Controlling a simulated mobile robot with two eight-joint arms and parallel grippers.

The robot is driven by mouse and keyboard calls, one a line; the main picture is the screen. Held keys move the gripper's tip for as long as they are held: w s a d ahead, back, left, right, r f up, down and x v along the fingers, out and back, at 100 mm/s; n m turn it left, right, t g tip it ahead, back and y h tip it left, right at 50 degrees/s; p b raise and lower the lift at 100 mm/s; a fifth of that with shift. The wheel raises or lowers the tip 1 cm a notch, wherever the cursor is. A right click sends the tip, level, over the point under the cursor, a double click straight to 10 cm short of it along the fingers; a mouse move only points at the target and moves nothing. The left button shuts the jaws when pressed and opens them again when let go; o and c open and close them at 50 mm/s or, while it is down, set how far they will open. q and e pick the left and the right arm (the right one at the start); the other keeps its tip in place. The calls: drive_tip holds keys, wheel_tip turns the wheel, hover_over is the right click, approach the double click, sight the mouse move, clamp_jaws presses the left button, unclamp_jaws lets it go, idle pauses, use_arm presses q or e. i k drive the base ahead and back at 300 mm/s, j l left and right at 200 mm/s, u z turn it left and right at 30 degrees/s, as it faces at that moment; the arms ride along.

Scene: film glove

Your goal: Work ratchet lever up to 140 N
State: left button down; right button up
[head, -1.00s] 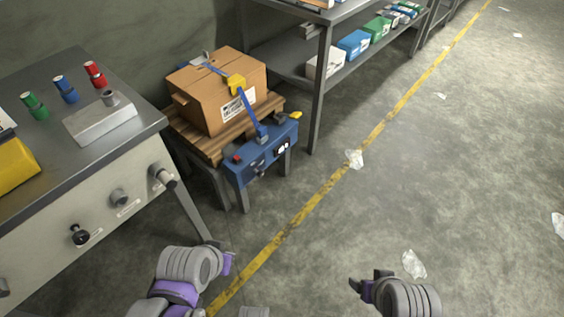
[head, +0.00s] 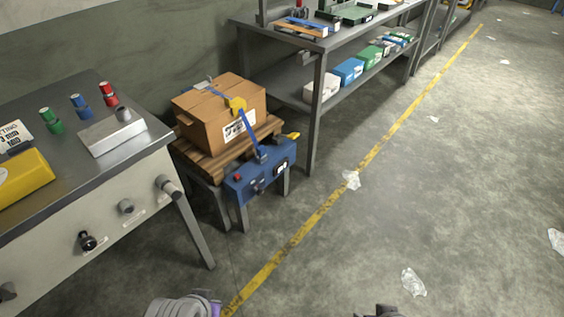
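A brown cardboard box (head: 215,113) sits on a wooden pallet top on a grey stand. The strap runs down to a blue unit (head: 262,175) on the stand's front. A yellow-ended lever (head: 291,136) sticks out at the unit's upper right. The unit has a red knob (head: 238,177) and a small display (head: 281,168), too small to read. My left gripper (head: 214,304) and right gripper (head: 384,311) are mostly cut off at the bottom edge, far from the unit.
A grey workbench (head: 75,167) with spools and a yellow case stands at the left, its leg near the stand. A metal shelf (head: 313,120) stands behind. Open floor with a yellow line (head: 318,215) and plastic scraps (head: 413,283) lies at the right.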

sight(294, 136)
drive_tip(key=i+j+z, duration=0.2)
drive_tip(key=i+z, duration=0.15)
drive_tip(key=i, duration=0.2)
drive_tip(key=i+j+z, duration=0.35)
drive_tip(key=i, duration=0.2)
drive_tip(key=i+j+z, duration=0.35)
drive_tip(key=i+j, duration=0.1)
drive_tip(key=i, duration=0.05)
